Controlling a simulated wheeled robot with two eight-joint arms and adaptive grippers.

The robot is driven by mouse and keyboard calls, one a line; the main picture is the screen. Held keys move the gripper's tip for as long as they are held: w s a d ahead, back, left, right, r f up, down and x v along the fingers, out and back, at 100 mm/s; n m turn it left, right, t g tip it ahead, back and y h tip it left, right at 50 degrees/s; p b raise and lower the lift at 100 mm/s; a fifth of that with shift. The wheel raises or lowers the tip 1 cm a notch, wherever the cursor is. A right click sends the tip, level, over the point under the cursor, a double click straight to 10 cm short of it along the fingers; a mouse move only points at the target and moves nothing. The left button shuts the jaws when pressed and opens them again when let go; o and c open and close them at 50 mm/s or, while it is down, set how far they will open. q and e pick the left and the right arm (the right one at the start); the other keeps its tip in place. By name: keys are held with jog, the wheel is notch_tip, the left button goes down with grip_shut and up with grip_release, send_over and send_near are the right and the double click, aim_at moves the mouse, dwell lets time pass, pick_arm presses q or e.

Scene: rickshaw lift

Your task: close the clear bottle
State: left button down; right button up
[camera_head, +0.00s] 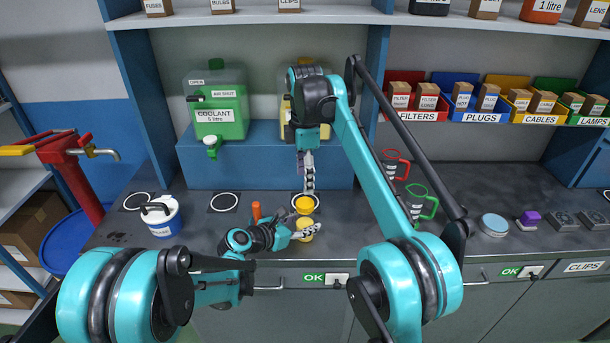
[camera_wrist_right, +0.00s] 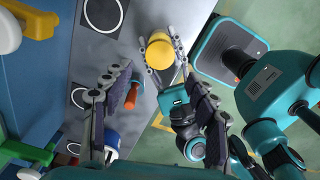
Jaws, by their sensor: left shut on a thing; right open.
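A yellow round-topped object (camera_head: 304,204) stands at the front of the workbench, just below my right gripper (camera_head: 308,184) in the head view. I take it for the top of the clear bottle; its body is hard to make out. It also shows in the right wrist view (camera_wrist_right: 160,50). My left gripper (camera_head: 304,230) comes in low from the left. Its fingers are shut around the lower yellow part, and in the right wrist view they lie along both sides. My right gripper points down above it, open and empty, with its fingers wide apart (camera_wrist_right: 158,105). No separate cap is clearly visible.
A green coolant jug (camera_head: 220,100) and a partly hidden yellow jug stand on the blue riser (camera_head: 250,165) behind. A white-and-blue pail (camera_head: 161,215) is left and an orange-handled object (camera_head: 256,212) is close to my left arm. Red and green jugs (camera_head: 423,202) stand right.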

aim_at(305, 202)
jog(key=shift+n, duration=1)
jog(key=shift+f, duration=4)
jog(key=shift+c, duration=0.2)
jog(key=c, duration=1.2)
jog(key=shift+o, duration=0.2)
